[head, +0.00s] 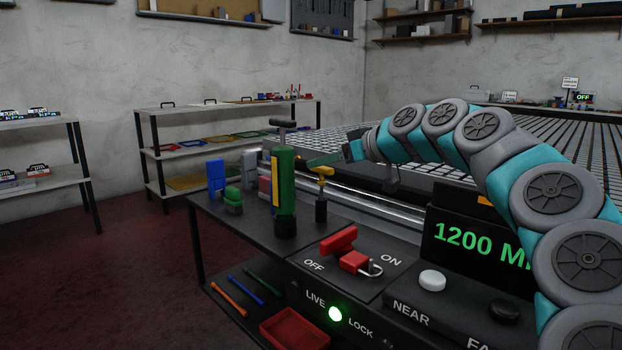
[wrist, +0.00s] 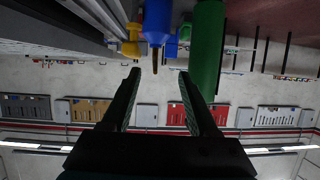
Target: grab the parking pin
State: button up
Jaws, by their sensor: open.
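A small yellow T-handled pin (head: 325,171), which I take for the parking pin, stands upright in a black holder (head: 321,211) on the dark bench. My gripper (head: 322,160) is open close above and behind its handle in the head view. In the wrist view, my gripper (wrist: 158,73) has two spread fingers with nothing clamped between them. Ahead of them is a dark blue body (wrist: 157,22) with a thin tip pointing into the gap. A yellow part (wrist: 131,47) lies to its left. I cannot tell which wrist-view part is the pin.
A green and yellow cylinder (head: 284,185) stands left of the pin, close to my gripper. A red-handled switch (head: 340,241) with a padlock (head: 365,264) is in front. The grid table (head: 440,165) lies behind.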

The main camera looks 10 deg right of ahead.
aim_at(330, 169)
jog(key=shift+t, duration=0.4)
jog(key=w+d+f+b, duration=0.2)
jog(key=shift+w+f+b, duration=0.25)
jog(key=shift+f+b, duration=0.05)
jog(key=shift+b, duration=0.05)
jog(key=shift+d+f+x, duration=0.1)
jog(key=shift+x, duration=1.2)
jog(key=shift+d+f+x, duration=0.15)
jog(key=shift+x, duration=1.15)
jog(key=shift+d+f+x, duration=0.1)
jog(key=shift+x, duration=1.15)
jog(key=shift+w, duration=0.15)
grip_shut()
